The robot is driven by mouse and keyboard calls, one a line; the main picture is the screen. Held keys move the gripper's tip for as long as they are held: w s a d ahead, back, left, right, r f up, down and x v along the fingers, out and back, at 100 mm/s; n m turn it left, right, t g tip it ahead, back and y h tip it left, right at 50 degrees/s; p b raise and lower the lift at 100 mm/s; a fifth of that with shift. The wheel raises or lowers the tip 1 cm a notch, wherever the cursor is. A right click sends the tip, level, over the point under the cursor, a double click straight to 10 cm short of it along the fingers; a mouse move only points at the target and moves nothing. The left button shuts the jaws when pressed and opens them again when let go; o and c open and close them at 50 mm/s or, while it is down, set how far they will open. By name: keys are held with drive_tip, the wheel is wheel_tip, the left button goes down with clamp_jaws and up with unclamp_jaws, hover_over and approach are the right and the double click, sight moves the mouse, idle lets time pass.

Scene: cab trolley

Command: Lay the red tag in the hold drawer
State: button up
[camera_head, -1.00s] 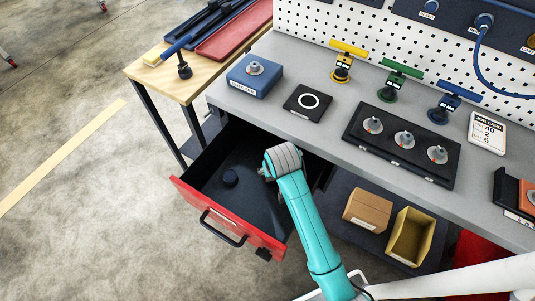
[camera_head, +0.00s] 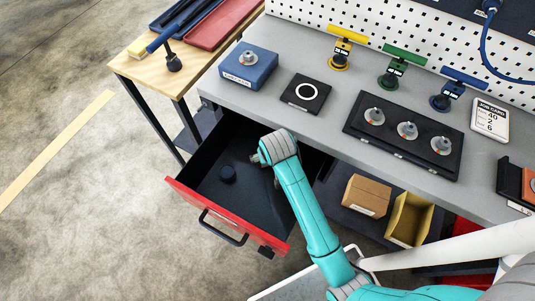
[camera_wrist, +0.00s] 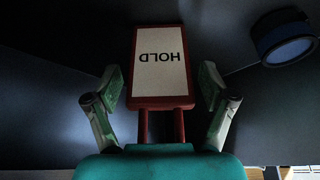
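The red tag (camera_wrist: 161,101) shows in the wrist view, a red-edged plate with a white face reading HOLD upside down. Two red strips run from it toward my gripper. My gripper (camera_wrist: 161,86) has its green finger pads on either side of the tag, with narrow dark gaps between pads and tag. The tag appears to lie on the dark drawer floor, though contact is hard to judge. The hold drawer (camera_head: 203,212) is pulled open, with a red front and black inside. In the head view my arm reaches into it and hides the tag and fingertips.
The grey bench top (camera_head: 310,130) overhangs the drawer's back. A cardboard box (camera_head: 366,196) and a yellow bin (camera_head: 410,219) stand on the lower shelf to the right.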

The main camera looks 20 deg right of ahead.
drive_tip(key=shift+r, duration=0.1)
drive_tip(key=v, duration=1.2)
idle(0.5)
